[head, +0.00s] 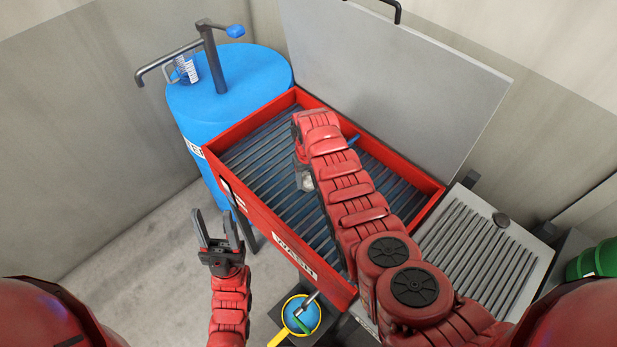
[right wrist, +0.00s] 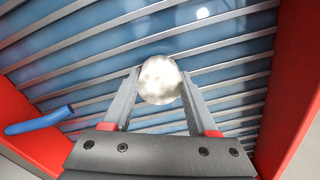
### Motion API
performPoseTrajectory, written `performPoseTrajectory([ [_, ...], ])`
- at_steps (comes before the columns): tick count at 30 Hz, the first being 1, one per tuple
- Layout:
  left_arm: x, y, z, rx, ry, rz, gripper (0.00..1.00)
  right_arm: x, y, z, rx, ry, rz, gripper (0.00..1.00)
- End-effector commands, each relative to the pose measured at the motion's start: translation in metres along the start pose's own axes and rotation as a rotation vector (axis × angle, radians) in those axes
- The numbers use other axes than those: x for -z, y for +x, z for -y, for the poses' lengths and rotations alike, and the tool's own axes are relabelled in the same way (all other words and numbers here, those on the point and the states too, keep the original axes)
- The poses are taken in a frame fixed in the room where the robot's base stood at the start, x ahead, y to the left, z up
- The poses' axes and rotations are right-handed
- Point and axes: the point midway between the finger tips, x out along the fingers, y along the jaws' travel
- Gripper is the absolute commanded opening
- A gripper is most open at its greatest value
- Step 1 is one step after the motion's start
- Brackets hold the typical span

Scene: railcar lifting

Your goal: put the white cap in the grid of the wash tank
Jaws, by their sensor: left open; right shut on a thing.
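The red wash tank (head: 255,221) stands in the middle of the head view, with a grid of slanting grey bars (head: 259,163) over blue inside it. My right gripper (right wrist: 158,85) is shut on the white cap (right wrist: 159,79), a round whitish piece, and holds it over the grid. The cap also shows small in the head view (head: 307,183), partly hidden by my right arm. I cannot tell whether the cap touches the bars. My left gripper (head: 215,226) is open and empty, outside the tank at its front left.
The grey lid (head: 400,75) stands raised behind the tank. A blue drum (head: 228,85) with a pump is at the left. A ribbed grey drainboard (head: 480,250) is at the right. A yellow strainer (head: 300,315) is in front.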

Motion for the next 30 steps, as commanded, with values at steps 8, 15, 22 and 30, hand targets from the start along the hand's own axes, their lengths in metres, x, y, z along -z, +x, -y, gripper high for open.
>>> performPoseTrajectory([
  [8, -0.001, -0.003, 0.0, 0.0, 0.0, 0.0, 0.5, 0.001, 0.003, 0.0, 0.0, 0.0, -0.002, 0.06],
  [15, -0.001, -0.003, 0.0, 0.0, 0.0, 0.0, 0.5, 0.001, 0.003, 0.0, 0.0, 0.0, -0.002, 0.89],
  [22, -0.001, -0.003, 0.0, 0.0, 0.0, 0.0, 0.5, 0.001, 0.003, 0.0, 0.0, 0.0, -0.002, 0.89],
  [30, -0.001, -0.003, 0.0, 0.0, 0.0, 0.0, 0.5, 0.004, -0.008, -0.001, -0.001, 0.0, -0.01, 0.89],
])
